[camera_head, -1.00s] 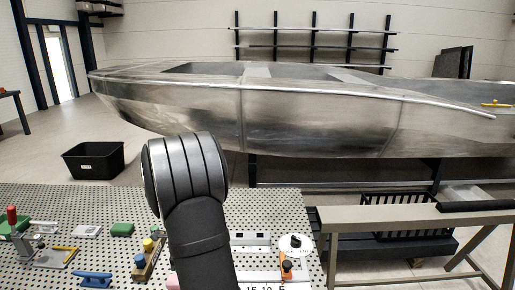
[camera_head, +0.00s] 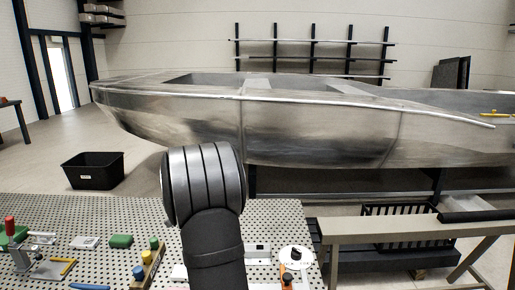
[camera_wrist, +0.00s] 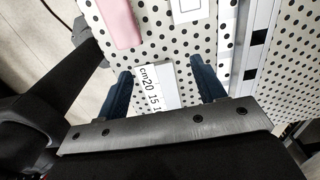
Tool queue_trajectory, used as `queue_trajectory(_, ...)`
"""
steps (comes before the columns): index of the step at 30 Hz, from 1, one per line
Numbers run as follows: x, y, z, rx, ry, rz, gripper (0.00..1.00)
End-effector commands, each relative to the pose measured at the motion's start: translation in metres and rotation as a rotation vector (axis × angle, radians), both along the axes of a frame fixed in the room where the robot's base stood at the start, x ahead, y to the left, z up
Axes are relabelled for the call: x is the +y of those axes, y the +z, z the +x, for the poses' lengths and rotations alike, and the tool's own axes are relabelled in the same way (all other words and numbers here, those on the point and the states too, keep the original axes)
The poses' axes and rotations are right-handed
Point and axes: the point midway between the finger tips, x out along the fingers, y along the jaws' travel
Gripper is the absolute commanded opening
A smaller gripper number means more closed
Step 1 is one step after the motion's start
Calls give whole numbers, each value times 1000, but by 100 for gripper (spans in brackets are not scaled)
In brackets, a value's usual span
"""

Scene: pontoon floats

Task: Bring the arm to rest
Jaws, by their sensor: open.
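My arm rises from the bottom middle of the head view, and its dark rounded joint covers part of the perforated table (camera_head: 110,212). My gripper is hidden there. In the wrist view my gripper (camera_wrist: 165,85) is open, its two dark blue fingers apart with nothing held between them. Below the fingers the perforated table (camera_wrist: 195,62) shows, with a printed ruler strip (camera_wrist: 152,84) in the gap between the fingertips. A pink block (camera_wrist: 118,22) lies beyond the left finger. I cannot tell how high the fingertips are above the table.
A black bin (camera_head: 93,171) stands on the floor. A metal boat hull (camera_head: 300,125) spans behind; a grey trestle (camera_head: 390,232) stands right.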

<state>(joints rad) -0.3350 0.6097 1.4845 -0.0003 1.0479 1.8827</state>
Motion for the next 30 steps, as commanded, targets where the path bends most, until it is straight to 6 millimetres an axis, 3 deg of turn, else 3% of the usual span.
queue_trajectory(9, 50, -8, 39, 0, 18, 0, 63)
queue_trajectory(18, 49, -45, 38, 1, 16, 0, 63)
queue_trajectory(30, 48, -51, 38, 0, 16, 0, 63)
